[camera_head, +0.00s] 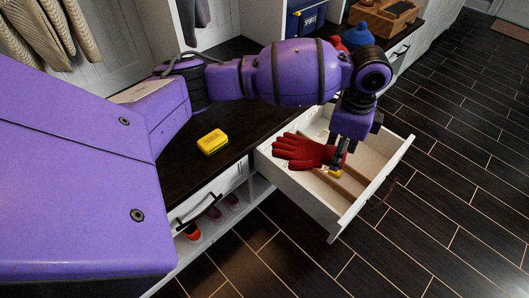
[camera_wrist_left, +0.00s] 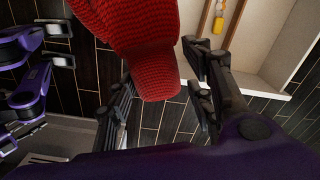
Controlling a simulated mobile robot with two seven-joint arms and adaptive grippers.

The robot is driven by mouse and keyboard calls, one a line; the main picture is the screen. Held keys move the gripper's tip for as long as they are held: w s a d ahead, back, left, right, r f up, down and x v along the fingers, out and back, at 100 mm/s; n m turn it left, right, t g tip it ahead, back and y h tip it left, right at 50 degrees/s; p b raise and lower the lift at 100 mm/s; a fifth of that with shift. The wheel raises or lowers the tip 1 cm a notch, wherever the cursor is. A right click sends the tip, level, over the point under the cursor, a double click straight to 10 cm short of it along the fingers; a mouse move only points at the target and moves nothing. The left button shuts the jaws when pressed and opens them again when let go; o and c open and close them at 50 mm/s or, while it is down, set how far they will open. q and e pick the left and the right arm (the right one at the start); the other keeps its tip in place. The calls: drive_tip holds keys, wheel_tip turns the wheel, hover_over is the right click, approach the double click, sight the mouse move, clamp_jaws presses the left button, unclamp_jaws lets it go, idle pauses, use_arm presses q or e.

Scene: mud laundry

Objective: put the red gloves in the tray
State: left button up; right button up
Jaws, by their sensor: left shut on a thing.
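The red gloves (camera_head: 300,152) hang from my left gripper (camera_head: 339,155) above an open white drawer; I cannot tell one glove from two. In the left wrist view the red knit (camera_wrist_left: 140,40) lies between the fingers of my left gripper (camera_wrist_left: 163,82), which is shut on it. A wooden tray (camera_head: 372,17) with small things in it stands on the dark bench top at the back right. My right gripper (camera_wrist_left: 64,46) shows at the left edge of the left wrist view, its two fingertips apart and empty. It is out of the head view.
The open drawer (camera_head: 372,181) has wooden dividers and a small yellow item (camera_head: 335,174) inside. A yellow sponge (camera_head: 212,142) lies on the bench top (camera_head: 180,165). A blue bin (camera_head: 306,17), a blue round thing (camera_head: 358,37) and a red one stand behind my arm. The floor at right is clear.

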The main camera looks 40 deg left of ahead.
use_arm(q)
drive_tip(key=w+a+f+m+b, duration=0.1)
drive_tip(key=w+f+m+b, duration=0.3)
drive_tip(key=w+f+b, duration=0.4)
drive_tip(key=shift+m, duration=0.3)
drive_tip(key=f+b, duration=0.2)
drive_tip(key=f, duration=0.4)
drive_tip(key=f+b, duration=0.2)
drive_tip(key=f, duration=0.5)
drive_tip(key=s+f+b, duration=0.1)
drive_tip(key=f+b, duration=0.1)
drive_tip(key=f, duration=0.4)
drive_tip(key=shift+a+f, duration=0.15)
drive_tip(key=shift+f, duration=0.35)
drive_tip(key=shift+r, duration=0.15)
drive_tip(key=shift+f, duration=0.6)
drive_tip(key=o, duration=1.2)
drive_tip(key=shift+w, duration=0.1)
use_arm(e)
wheel_tip(320, 180, down, 15)
drive_tip(key=shift+w+d+n+g, duration=0.25)
drive_tip(key=shift+n+g, duration=0.05)
drive_tip(key=shift+g, duration=0.1)
